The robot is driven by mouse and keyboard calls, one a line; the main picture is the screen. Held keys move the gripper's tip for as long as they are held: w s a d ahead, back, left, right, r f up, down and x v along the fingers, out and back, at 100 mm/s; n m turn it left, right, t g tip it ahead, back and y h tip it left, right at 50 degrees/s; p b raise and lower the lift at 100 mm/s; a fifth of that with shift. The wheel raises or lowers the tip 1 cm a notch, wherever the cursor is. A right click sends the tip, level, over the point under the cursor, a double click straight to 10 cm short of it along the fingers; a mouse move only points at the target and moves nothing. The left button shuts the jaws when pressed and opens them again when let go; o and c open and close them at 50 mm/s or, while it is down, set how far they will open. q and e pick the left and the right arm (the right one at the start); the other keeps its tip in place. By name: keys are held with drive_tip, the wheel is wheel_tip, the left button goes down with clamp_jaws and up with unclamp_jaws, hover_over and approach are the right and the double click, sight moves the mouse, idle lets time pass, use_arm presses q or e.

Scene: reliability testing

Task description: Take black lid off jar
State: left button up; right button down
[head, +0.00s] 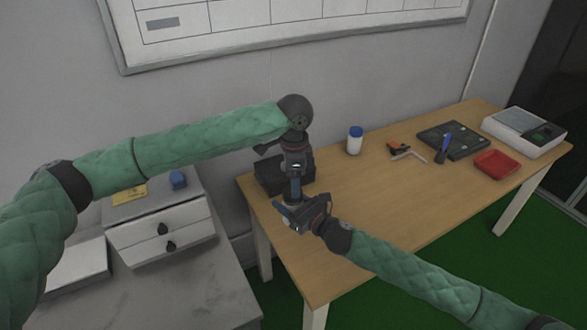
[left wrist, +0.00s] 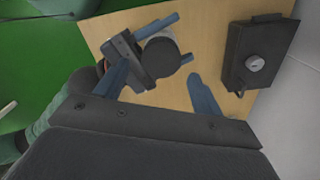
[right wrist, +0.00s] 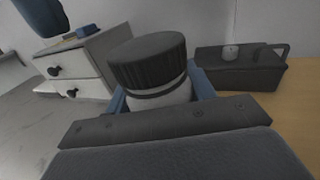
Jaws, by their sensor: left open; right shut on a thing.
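The jar (right wrist: 165,97) is pale with a ribbed black lid (right wrist: 150,62) on top. It stands upright between the blue fingers of my right gripper (head: 300,213), which is shut on its body below the lid. In the left wrist view the lid (left wrist: 158,57) shows from above as a dark disc. My left gripper (left wrist: 160,88) is open above the jar, its fingers pointing down and apart from the lid. In the head view my left gripper (head: 294,185) hangs just above the right one, and the grippers mostly hide the jar.
A black box (head: 270,174) stands behind the grippers on the wooden table (head: 360,205). A white bottle with blue cap (head: 354,142), an orange-black tool (head: 400,148), a dark board (head: 455,140), a red tray (head: 496,163) and a white device (head: 522,133) lie right. Drawers (head: 160,228) stand left.

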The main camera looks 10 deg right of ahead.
use_arm(q)
drive_tip(key=shift+f, duration=2.1)
drive_tip(key=c, duration=1)
drive_tip(key=n, duration=0.2)
drive_tip(key=shift+n, duration=0.4)
drive_tip(key=shift+r, duration=0.2)
drive_tip(key=shift+r, duration=0.75)
drive_tip(key=shift+r, duration=0.2)
drive_tip(key=shift+r, duration=1.95)
